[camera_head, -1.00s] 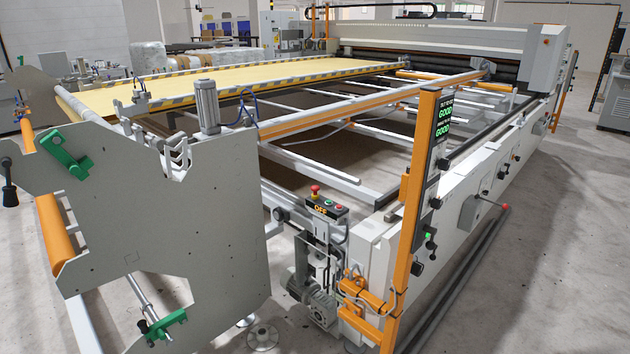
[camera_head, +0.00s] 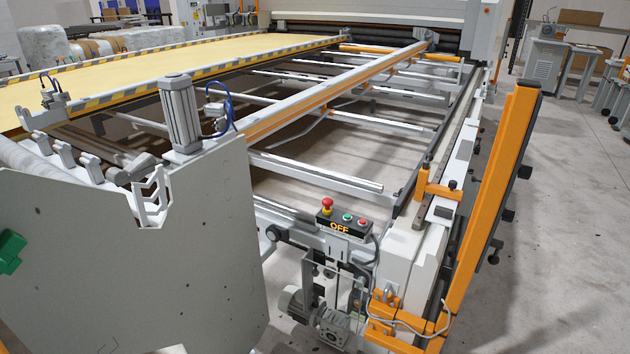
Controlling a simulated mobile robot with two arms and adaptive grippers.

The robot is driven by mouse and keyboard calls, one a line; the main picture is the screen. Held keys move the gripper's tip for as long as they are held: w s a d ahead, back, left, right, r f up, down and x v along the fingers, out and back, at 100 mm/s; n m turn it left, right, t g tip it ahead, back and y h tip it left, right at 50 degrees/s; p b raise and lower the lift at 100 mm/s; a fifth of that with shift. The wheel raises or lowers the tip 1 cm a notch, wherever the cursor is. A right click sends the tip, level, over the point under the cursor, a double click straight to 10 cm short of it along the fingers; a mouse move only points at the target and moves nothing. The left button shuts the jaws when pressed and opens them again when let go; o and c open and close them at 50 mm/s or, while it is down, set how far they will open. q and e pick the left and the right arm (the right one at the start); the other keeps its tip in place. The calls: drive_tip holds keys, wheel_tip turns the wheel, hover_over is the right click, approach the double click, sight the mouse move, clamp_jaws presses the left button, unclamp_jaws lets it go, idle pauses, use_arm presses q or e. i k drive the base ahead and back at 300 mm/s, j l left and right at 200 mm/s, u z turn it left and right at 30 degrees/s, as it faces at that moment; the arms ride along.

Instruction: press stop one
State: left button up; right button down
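A small black control box (camera_head: 342,226) sits on the near end of the machine frame, at the centre of the head view. A red mushroom-shaped stop button (camera_head: 326,204) stands on a yellow base at its left end. A green button (camera_head: 348,218) and a smaller red button (camera_head: 362,222) are to the right of it. The front of the box reads "OFF" in orange letters. Neither of my grippers shows in the head view.
A large grey side plate (camera_head: 130,260) stands at the left, close to the box. An orange post (camera_head: 490,200) rises to its right. Orange brackets (camera_head: 400,320) and a motor (camera_head: 325,318) are below. Bare concrete floor (camera_head: 560,230) lies open at the right.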

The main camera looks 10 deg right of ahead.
sight(327, 202)
drive_tip(key=i+j+z, duration=0.1)
drive_tip(key=i, duration=0.55)
drive_tip(key=i+j+z, duration=0.1)
drive_tip(key=i, duration=0.6)
